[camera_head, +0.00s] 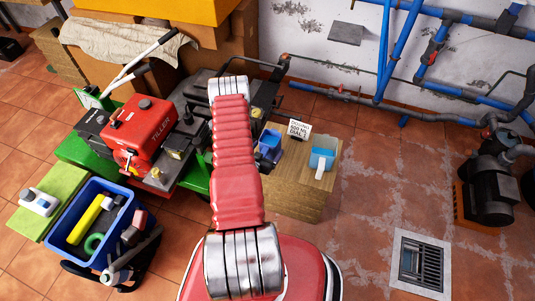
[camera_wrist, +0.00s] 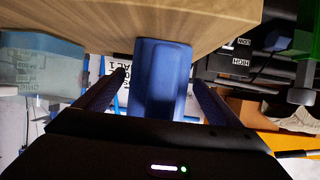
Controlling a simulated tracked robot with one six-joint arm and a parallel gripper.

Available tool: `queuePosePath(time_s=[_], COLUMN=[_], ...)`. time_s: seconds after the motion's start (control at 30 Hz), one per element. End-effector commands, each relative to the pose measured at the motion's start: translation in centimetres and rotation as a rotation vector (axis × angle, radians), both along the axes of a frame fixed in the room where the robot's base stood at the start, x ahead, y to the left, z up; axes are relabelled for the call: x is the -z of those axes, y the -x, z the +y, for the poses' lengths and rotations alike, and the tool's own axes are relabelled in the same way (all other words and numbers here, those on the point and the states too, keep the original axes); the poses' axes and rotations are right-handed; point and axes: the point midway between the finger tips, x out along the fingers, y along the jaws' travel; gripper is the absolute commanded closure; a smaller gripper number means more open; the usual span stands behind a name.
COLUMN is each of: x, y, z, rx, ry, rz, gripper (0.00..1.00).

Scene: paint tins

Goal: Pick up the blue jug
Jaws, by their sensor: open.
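The blue jug (camera_head: 270,143) stands on the wooden block, partly hidden by my arm in the head view. In the wrist view, which looks upside down, the blue jug (camera_wrist: 160,85) fills the middle. My gripper (camera_wrist: 158,77) is open, with one dark finger on each side of the jug. A gap shows near the left fingertip; whether either finger touches the jug I cannot tell. In the head view my fingers are hidden behind my red-sleeved arm.
A light blue container with a white strip (camera_head: 321,160) stands right of the jug on the wooden block (camera_head: 296,199). A small lettered sign (camera_head: 299,129) is behind. A red tiller engine (camera_head: 140,128) stands left, above a blue crate (camera_head: 72,200).

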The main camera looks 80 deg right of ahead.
Motion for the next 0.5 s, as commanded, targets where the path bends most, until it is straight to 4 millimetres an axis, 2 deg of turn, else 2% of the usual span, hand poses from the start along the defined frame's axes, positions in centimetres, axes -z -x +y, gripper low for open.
queuePosePath(time_s=[0.07, 0.5], x=[-0.01, -0.01], y=[0.0, -0.01], z=[0.01, 0.0], rx=[0.0, 0.0], ry=[0.0, 0.0], rz=[0.0, 0.0], gripper=[0.13, 0.44])
